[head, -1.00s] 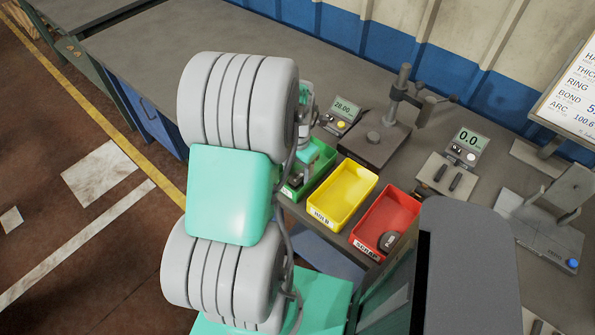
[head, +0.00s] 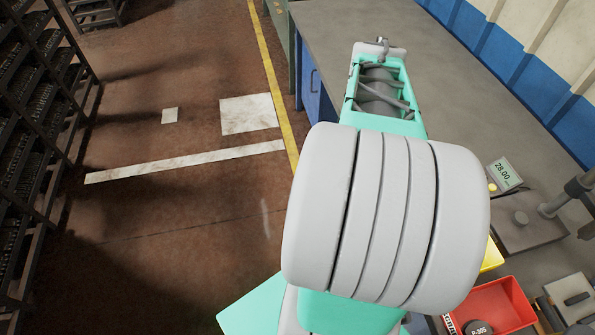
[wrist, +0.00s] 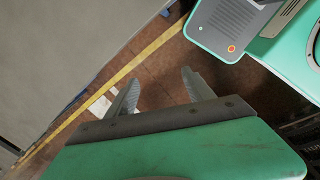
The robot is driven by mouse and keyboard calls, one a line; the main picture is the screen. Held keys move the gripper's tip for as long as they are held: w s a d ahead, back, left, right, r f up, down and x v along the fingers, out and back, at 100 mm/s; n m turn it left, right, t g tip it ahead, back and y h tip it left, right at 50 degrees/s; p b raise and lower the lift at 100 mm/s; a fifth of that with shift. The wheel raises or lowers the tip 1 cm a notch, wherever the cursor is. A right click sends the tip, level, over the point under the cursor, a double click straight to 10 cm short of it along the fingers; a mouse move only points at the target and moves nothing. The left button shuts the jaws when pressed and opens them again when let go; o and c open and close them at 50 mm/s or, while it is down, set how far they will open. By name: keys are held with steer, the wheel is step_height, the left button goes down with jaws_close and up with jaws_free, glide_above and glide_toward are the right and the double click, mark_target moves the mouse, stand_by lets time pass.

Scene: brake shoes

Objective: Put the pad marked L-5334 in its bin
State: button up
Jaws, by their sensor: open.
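My gripper (wrist: 160,78) shows in the wrist view with its two fingers apart and nothing between them, above the floor beside the bench. In the head view my arm hides it. No pad with the marking L-5334 can be made out. Only a sliver of the yellow bin (head: 492,256) shows beside my arm. The green bin is not visible now.
The grey bench (head: 465,90) is bare along its far left part. A gauge reading 28.00 (head: 507,174) and a measuring stand (head: 530,225) stand at the right. Dark racks (head: 40,110) line the left side. The floor between is open.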

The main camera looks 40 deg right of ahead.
steer(key=w+a+r+m+t, duration=0.1)
steer(key=w+a+m, duration=0.2)
steer(key=a, duration=1)
steer(key=w+a+m+t+y, duration=0.1)
steer(key=w+a+m, duration=0.2)
steer(key=a, duration=1)
steer(key=shift+a+r+m+t, duration=0.35)
steer(key=shift+r+m+t, duration=0.05)
steer(key=shift+m, duration=0.6)
